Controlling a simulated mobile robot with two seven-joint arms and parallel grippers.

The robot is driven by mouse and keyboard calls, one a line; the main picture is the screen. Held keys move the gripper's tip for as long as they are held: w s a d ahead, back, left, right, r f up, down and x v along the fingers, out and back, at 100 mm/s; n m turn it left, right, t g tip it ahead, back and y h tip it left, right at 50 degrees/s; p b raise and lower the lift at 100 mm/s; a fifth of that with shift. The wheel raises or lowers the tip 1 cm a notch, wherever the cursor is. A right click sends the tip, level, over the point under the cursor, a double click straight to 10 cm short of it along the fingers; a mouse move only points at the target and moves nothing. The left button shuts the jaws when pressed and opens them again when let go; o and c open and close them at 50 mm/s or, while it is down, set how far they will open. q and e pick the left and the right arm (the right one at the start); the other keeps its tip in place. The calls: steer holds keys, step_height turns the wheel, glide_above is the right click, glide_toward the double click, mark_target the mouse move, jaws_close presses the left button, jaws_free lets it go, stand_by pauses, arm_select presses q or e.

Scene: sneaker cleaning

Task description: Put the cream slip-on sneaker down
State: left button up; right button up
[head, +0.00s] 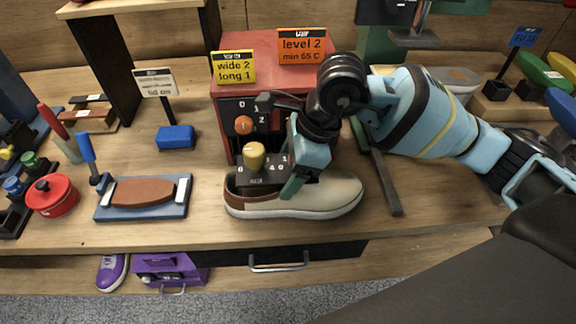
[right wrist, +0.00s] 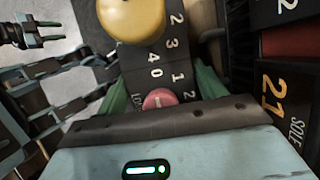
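The cream slip-on sneaker (head: 325,197) rests sole down on the wooden table, in front of the red machine. The machine's dark lower control panel and my gripper hide part of its upper. My right gripper (head: 297,172) is over the sneaker, beside the yellow knob. In the right wrist view, its green fingers (right wrist: 153,88) are apart, with a pink button and the numbered panel showing between them. The sneaker is not clear in that view. My left gripper is not in the head view; what looks like it (right wrist: 38,34) shows small at the wrist view's left, its opening unclear.
The red machine (head: 222,125) stands directly behind the sneaker, with an orange knob (head: 243,125) and the yellow knob (head: 254,156). A blue tray (head: 185,184) with a brown pad lies left. A dark metal bar (head: 385,185) lies right. Bare table lies between tray and sneaker.

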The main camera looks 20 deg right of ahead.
steer(key=o, duration=0.3)
steer(key=shift+r, duration=0.1)
steer(key=v, duration=1.2)
